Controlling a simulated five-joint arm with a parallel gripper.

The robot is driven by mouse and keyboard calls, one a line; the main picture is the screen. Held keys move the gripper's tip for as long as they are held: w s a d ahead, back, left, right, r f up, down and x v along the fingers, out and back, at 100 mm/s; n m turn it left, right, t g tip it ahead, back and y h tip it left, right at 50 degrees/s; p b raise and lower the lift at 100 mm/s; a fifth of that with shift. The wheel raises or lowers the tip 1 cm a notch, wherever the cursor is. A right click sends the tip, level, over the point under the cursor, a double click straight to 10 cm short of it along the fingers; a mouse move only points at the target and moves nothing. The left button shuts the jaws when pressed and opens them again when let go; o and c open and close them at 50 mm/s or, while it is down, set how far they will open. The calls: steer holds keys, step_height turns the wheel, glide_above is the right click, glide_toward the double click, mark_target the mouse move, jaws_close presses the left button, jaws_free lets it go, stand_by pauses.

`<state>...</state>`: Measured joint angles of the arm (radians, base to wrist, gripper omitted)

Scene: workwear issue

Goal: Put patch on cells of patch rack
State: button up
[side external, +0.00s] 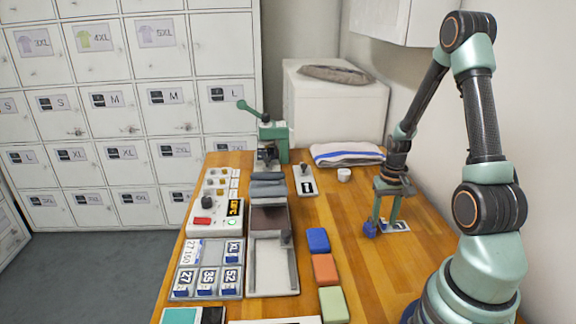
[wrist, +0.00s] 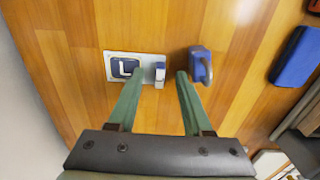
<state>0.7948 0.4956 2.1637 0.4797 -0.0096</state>
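My gripper (side external: 383,222) is open and low over the right part of the table. In the wrist view its two green fingertips (wrist: 160,74) stand apart, with a small upright grey-white piece between them. That piece is at the right end of a pale plate (wrist: 113,74) bearing a dark blue "L" label (wrist: 125,67). A blue piece with a loop-like handle (wrist: 200,66), perhaps a patch, lies just outside the right finger; I cannot tell if they touch. The tray that looks like the patch rack (side external: 178,292) holds blue-and-white pieces marked 27, 35, 52 and XL.
Blue, orange and green blocks (side external: 325,268) stand in a line between rack and gripper. A long grey tray (side external: 273,292), a control box (side external: 213,222), a green press (side external: 272,140), a folded towel (side external: 345,154) and a white cup (side external: 344,175) are also on the table.

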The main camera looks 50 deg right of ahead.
jaws_close()
steer(key=shift+r, duration=0.2)
